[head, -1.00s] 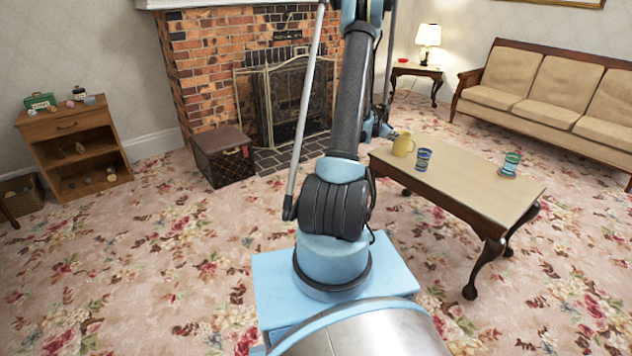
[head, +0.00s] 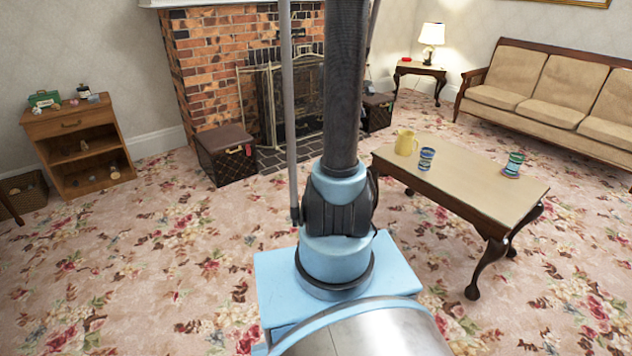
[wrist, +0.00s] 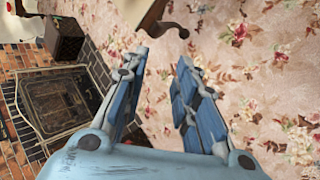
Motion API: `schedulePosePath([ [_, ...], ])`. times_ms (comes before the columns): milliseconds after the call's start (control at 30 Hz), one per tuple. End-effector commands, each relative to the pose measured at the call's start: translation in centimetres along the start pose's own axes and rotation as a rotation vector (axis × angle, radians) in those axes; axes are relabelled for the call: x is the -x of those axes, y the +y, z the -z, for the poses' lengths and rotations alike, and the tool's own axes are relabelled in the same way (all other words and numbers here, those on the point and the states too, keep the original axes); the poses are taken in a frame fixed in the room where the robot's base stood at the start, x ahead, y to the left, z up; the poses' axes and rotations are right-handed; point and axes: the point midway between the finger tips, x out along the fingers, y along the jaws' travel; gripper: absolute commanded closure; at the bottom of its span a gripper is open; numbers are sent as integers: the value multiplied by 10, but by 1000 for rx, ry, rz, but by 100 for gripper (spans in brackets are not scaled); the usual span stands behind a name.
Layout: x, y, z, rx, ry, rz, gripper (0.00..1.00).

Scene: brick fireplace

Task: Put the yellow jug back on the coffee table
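The yellow jug (head: 406,143) stands upright on the coffee table (head: 470,183), near its left end, in the head view. A blue striped cup (head: 426,159) stands just to its right. My gripper (wrist: 163,58) shows in the wrist view with its two blue fingers apart and nothing between them, high over the carpet. It is out of sight in the head view, where my raised arm runs off the top edge. The jug does not show in the wrist view.
Another striped cup (head: 513,164) stands farther right on the table. A brown chest (head: 227,157) and a second one (head: 377,112) flank the fireplace screen (head: 290,100). A sofa (head: 560,90) is at the back right. The carpet at front left is clear.

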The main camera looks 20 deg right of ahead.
Motion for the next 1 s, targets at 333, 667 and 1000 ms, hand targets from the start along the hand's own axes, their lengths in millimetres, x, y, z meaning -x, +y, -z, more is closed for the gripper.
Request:
schedulePosePath([
  [333,80,-82,4,-268,66,139,73],
  [667,137,-169,-1,-508,87,294,73],
  [1000,179,-264,-15,-731,60,464,73],
])
